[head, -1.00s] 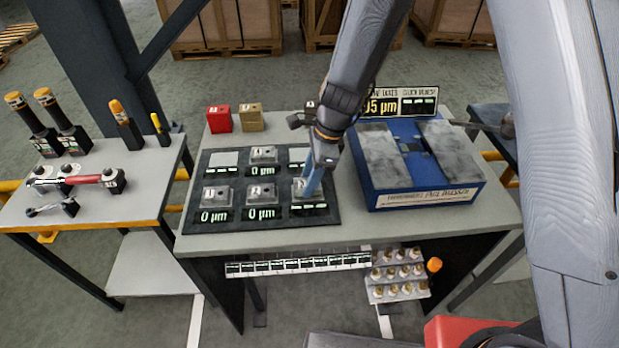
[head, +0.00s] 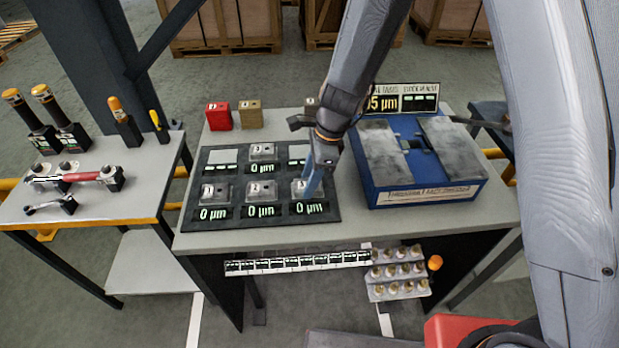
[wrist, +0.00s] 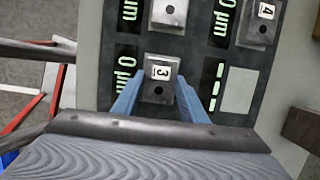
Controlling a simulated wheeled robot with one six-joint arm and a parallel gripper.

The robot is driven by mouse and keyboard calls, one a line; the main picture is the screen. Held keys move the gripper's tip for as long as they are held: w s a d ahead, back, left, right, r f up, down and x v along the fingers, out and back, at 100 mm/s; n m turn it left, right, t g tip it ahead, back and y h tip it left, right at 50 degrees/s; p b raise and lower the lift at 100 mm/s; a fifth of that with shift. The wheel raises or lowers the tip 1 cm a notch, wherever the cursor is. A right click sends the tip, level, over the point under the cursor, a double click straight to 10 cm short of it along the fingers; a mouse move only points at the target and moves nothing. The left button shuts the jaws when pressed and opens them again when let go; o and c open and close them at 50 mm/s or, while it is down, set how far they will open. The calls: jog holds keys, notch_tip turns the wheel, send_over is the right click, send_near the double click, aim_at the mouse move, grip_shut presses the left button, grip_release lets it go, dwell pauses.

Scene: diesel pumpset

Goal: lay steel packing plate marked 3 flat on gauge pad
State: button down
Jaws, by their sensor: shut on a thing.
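The steel packing plate marked 3 (head: 300,187) sits at the front right spot of the black board (head: 232,224), and the readout below it shows 0 µm. My gripper (head: 311,191) reaches down onto it. In the wrist view, the plate (wrist: 160,92) lies between the two blue fingers of my gripper (wrist: 163,76), which is shut on it. It looks flat; its underside and the pad below are hidden. Plates marked 1 (head: 215,192), 2 (head: 262,191) and 4 (head: 262,152) sit on other spots, each with 0 µm.
Two bare pads on the board's back row, left (head: 223,156) and right (head: 298,152), show dashes. A tool table (head: 100,200) is at left.

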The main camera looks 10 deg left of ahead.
jog(key=c, duration=1)
grip_release()
jog(key=shift+b+v, duration=0.7)
jog(key=shift+v, duration=3.2)
jog(key=shift+r, duration=0.1)
notch_tip(320, 180, up, 6)
jog(key=p, duration=0.6)
